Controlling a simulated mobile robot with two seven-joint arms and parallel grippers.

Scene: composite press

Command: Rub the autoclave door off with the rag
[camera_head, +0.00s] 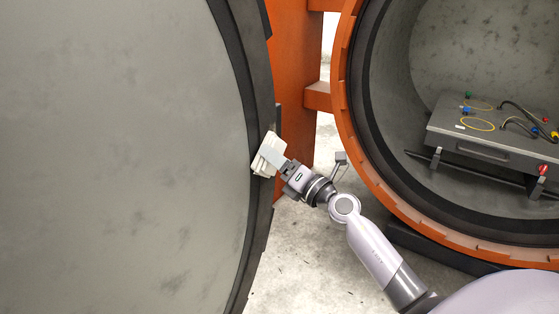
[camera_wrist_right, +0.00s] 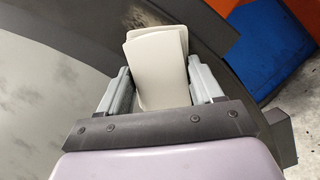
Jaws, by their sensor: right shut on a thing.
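The autoclave door (camera_head: 120,150) fills the left of the head view as a large grey disc with a dark rim. Its grey face (camera_wrist_right: 40,110) and dark rim also show in the right wrist view. My right gripper (camera_head: 281,166) is shut on a folded cream rag (camera_head: 268,155) at the door's right edge. In the right wrist view the rag (camera_wrist_right: 157,65) stands out between the two fingers, over the rim. I cannot tell whether the rag touches the door. My left gripper is not in view.
The open round autoclave chamber (camera_head: 400,70) with an orange flange stands at the right. Inside is a grey tray (camera_head: 470,145) with cables and coloured fittings. An orange frame (camera_head: 295,80) stands behind the door's edge. Bare concrete floor (camera_head: 310,260) lies below.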

